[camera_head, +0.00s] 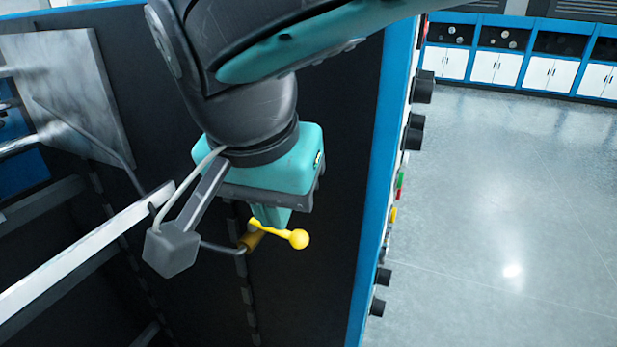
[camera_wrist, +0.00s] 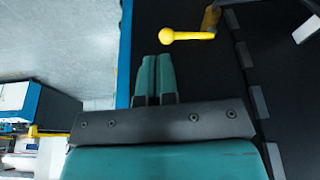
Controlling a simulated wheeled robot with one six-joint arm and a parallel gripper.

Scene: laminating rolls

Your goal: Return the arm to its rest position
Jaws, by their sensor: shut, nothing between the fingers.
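My arm reaches in from the top of the head view. My gripper (camera_head: 268,222) points down in front of the dark panel of the machine. In the wrist view, the two teal fingers of my gripper (camera_wrist: 157,60) lie side by side, shut with nothing between them. A yellow lever with a ball end (camera_head: 298,239) is close to the fingertips in the head view. In the wrist view the yellow lever (camera_wrist: 188,35) lies just beyond the fingertips, with a gap showing. In the head view, the gripper partly hides where the fingertips end.
A blue machine edge (camera_head: 378,190) with black knobs and coloured buttons stands to the right of my gripper. A pale metal rail (camera_head: 85,245) and a metal plate (camera_head: 75,90) are at the left. Open grey floor (camera_head: 500,200) lies right, with white-doored cabinets (camera_head: 495,67) beyond.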

